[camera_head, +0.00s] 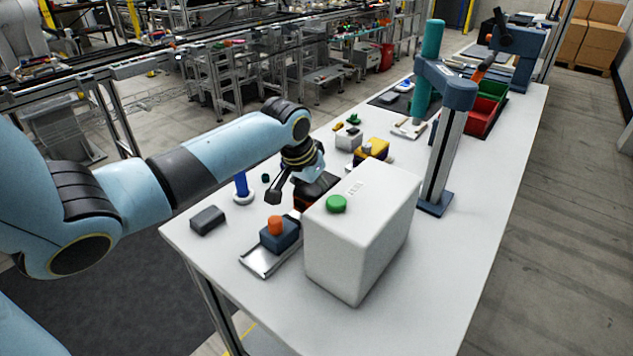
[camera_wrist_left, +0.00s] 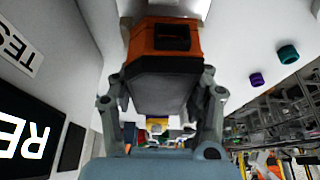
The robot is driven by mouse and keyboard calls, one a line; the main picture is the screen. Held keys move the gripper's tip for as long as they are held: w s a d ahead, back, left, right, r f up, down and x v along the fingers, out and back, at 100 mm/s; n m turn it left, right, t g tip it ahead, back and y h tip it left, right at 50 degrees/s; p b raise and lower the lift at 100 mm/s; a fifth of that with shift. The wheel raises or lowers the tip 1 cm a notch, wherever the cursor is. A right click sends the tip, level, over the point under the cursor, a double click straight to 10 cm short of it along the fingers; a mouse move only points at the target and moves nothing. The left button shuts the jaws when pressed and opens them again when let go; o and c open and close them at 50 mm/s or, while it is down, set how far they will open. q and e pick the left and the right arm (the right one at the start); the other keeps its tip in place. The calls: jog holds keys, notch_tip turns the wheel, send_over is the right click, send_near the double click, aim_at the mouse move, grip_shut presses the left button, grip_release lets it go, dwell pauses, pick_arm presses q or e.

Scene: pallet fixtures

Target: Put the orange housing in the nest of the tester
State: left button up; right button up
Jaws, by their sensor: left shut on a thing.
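The orange housing (camera_wrist_left: 165,37) is gripped between the two fingers of my left gripper (camera_wrist_left: 162,95) in the left wrist view. It has an orange end with a dark opening and a dark grey body. In the head view it shows partly, dark with an orange edge (camera_head: 304,203), below my left gripper (camera_head: 290,187) and close beside the tester (camera_head: 358,235), a white box with a green button. In the head view, a metal plate (camera_head: 262,262) carrying a blue block with an orange knob (camera_head: 276,226) lies left of the tester. I cannot make out the nest clearly. My right gripper is not in view.
A dark grey block (camera_head: 207,220) and a blue post on a white base (camera_head: 242,189) stand to the left. Yellow and grey fixtures (camera_head: 371,149) and a teal-and-blue column (camera_head: 448,130) stand behind. The table's front right is clear.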

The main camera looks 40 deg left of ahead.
pick_arm(q)
jog(key=shift+f, duration=0.35)
jog(key=shift+p, duration=0.65)
dwell(1.1)
jog(key=shift+f, duration=0.3)
dwell(0.4)
jog(key=o, duration=1.3)
jog(key=shift+f, duration=0.1)
jog(key=v, duration=1.2)
